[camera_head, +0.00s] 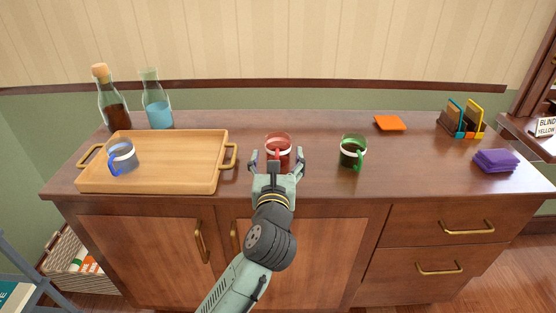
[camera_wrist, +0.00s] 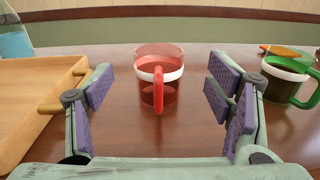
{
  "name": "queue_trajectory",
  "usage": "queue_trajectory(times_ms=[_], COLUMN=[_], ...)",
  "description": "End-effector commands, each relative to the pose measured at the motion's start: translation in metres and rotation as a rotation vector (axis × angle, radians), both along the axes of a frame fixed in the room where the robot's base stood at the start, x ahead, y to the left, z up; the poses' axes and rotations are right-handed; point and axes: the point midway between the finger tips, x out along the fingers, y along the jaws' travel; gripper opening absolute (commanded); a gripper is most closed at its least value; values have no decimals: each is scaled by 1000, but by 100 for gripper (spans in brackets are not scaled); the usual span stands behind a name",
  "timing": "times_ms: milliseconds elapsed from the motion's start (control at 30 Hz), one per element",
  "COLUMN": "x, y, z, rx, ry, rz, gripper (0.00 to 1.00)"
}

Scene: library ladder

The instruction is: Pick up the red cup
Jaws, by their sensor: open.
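The red cup (camera_head: 278,148) stands upright on the wooden cabinet top, near its middle. It is see-through red with a white band and a red handle. In the wrist view the red cup (camera_wrist: 159,80) stands ahead between my fingers, handle facing me. My gripper (camera_head: 278,160) is open in front of the cup. In the wrist view the purple-padded fingers of my gripper (camera_wrist: 160,88) are spread wide, with a gap on both sides of the cup.
A green cup (camera_head: 352,152) stands right. Two bottles (camera_head: 157,103) are at the back left. An orange square (camera_head: 390,123) and purple stack (camera_head: 495,160) lie right. The counter between red and green cups is clear.

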Motion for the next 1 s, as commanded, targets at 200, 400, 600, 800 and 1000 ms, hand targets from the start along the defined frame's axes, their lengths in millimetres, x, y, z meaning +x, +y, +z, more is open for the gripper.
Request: queue_trajectory(times_ms=[200, 400, 600, 800, 1000], x=[27, 43, 72, 82, 82], y=[-2, -2, -3, -3, -2], z=[2, 3, 0, -3, -4], rx=[-3, -6, -3, -2, -2], ry=[1, 2, 1, -2, -2], rz=[0, 0, -1, 0, 1], gripper=[74, 74, 74, 74, 70])
